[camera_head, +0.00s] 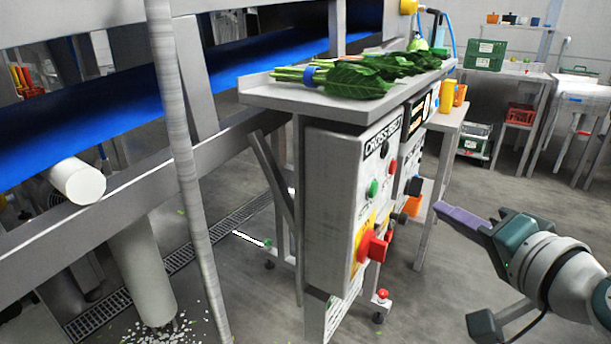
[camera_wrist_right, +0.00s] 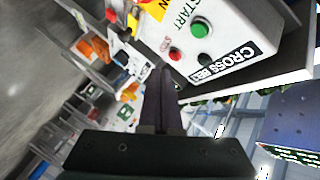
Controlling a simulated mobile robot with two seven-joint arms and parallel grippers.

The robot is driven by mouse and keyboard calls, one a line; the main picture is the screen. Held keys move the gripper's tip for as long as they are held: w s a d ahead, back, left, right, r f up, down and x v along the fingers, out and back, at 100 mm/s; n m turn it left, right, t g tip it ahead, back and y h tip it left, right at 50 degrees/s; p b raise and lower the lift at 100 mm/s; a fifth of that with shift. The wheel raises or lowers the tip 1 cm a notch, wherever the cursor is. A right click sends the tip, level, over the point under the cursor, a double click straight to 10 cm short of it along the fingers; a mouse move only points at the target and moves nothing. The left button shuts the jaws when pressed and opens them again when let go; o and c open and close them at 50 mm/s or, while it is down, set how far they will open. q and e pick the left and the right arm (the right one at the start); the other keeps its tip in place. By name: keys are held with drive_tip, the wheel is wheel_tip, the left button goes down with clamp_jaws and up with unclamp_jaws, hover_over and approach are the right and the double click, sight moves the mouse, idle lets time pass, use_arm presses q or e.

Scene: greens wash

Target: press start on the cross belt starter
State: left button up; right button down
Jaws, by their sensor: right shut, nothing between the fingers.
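The cross belt starter (camera_head: 330,215) is a grey box under a steel shelf, its front panel facing right. It carries a CROSS-BELT label, a green button (camera_head: 373,188), a red button (camera_head: 392,166), a dark lamp and a red rotary switch on yellow (camera_head: 372,247). In the right wrist view the green START button (camera_wrist_right: 200,28), red button (camera_wrist_right: 176,53) and label (camera_wrist_right: 225,62) show beyond the fingers. My right gripper (camera_head: 440,208) is shut and empty, right of the panel with a gap between; its fingers also show in the wrist view (camera_wrist_right: 166,72). My left gripper is not in view.
Bundled greens (camera_head: 350,78) lie on the steel shelf (camera_head: 300,97) above the box. Another control box (camera_head: 411,155) stands just behind the starter. A blue conveyor belt (camera_head: 110,110) runs at left. Open floor (camera_head: 430,300) lies below my right arm.

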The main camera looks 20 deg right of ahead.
sight(373, 189)
drive_tip(key=w+a, duration=0.4)
drive_tip(key=w, duration=0.1)
drive_tip(key=shift+a, duration=0.3)
drive_tip(key=shift+w, duration=0.1)
idle(0.5)
idle(1.0)
drive_tip(key=shift+w+a, duration=0.3)
idle(0.3)
